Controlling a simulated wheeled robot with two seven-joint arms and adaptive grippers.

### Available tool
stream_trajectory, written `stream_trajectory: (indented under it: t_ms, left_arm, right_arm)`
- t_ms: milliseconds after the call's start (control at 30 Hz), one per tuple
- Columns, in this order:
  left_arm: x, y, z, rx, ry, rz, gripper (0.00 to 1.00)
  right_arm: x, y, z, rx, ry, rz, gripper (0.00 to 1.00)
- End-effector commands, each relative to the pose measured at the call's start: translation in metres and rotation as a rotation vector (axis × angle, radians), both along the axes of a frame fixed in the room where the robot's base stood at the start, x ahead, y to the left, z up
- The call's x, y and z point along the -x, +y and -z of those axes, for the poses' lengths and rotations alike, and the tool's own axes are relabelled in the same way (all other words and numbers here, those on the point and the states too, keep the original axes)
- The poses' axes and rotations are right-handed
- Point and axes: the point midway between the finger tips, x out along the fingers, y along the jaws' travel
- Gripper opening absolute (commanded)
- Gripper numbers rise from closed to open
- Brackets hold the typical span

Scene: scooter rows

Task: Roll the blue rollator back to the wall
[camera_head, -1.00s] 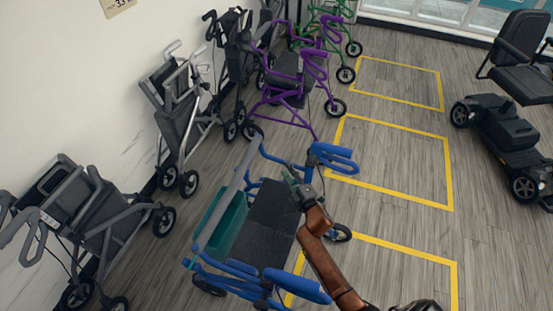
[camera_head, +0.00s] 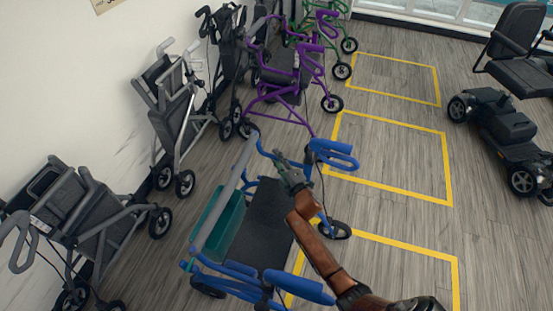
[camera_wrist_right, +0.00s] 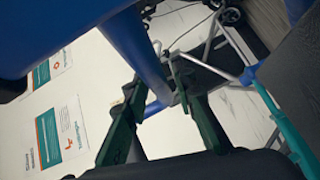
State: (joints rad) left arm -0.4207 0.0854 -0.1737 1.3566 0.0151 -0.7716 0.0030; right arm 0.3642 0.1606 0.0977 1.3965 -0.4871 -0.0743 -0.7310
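The blue rollator (camera_head: 333,148) stands on the floor in the lower middle of the head view, with a black seat (camera_head: 264,222), a teal bag (camera_head: 219,222) and a grey bar on the wall side. It stands away from the wall, beside the nearest yellow-outlined bay. My right gripper (camera_head: 284,165) is over the seat's far edge, close to the blue frame. In the right wrist view, its two green fingers (camera_wrist_right: 156,72) are apart on either side of a blue tube (camera_wrist_right: 146,58); firm contact is not visible. My left gripper is not in view.
Grey rollators (camera_head: 176,115) line the white wall (camera_head: 75,105) at left, with a gap beside the blue one. A purple rollator (camera_head: 288,90) and a green one stand further back. A black scooter (camera_head: 505,125) is at right. The yellow bays (camera_head: 393,191) are mostly empty.

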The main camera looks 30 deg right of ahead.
Motion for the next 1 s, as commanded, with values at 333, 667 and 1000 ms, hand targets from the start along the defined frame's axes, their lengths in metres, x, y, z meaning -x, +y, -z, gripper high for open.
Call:
stream_trajectory:
  t_ms: [333,667,1000]
  left_arm:
    - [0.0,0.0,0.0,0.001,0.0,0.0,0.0]
    - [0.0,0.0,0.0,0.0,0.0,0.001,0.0]
    - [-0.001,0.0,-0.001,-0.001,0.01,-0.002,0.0]
  right_arm:
    - [0.0,0.0,0.0,0.0,0.0,0.0,0.0]
    - [0.001,0.0,0.001,0.0,0.001,0.001,0.0]
    - [-0.008,0.01,0.002,-0.001,0.0,-0.004,0.0]
